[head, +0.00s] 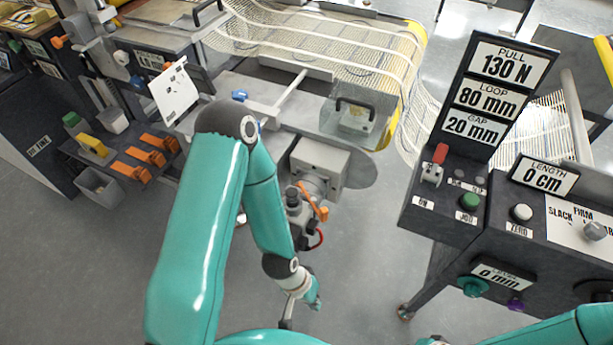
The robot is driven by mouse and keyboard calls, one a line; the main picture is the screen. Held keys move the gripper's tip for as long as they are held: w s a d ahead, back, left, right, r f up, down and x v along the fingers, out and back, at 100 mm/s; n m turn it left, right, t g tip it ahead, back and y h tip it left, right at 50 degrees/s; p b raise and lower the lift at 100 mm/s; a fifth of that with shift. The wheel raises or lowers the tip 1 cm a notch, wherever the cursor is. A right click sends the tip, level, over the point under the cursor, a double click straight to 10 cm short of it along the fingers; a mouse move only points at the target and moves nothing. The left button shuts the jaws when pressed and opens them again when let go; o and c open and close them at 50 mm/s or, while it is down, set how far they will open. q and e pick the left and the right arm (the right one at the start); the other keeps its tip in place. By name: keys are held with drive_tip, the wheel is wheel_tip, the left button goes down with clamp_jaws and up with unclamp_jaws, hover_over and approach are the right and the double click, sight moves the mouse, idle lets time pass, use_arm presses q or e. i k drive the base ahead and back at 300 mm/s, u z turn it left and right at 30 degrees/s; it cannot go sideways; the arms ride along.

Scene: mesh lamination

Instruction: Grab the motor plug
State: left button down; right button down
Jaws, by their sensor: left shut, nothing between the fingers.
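The grey motor housing (320,163) sits under the front edge of the metal bench in the middle of the head view. A dark plug-like part (298,218) with an orange lever and a short red cable is at its near end; I take it for the motor plug. My left arm arches over from the left, and its wrist hangs nearer to me than the plug. My left gripper (287,318) is small and partly hidden; it is shut, empty and apart from the plug. My right gripper is out of view; only part of that teal arm shows at the lower right.
A dark control console (446,212) with buttons and signs stands on the right. On the left are orange clamps (145,157) and a grey bin (100,187). White mesh (318,45) runs over the bench at the back. Open floor lies between bench and console.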

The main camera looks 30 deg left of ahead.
sight(292, 193)
drive_tip(key=z, duration=0.3)
drive_tip(key=k, duration=1.25)
drive_tip(key=u, duration=0.95)
drive_tip(key=i, duration=1.05)
drive_tip(key=u, duration=0.1)
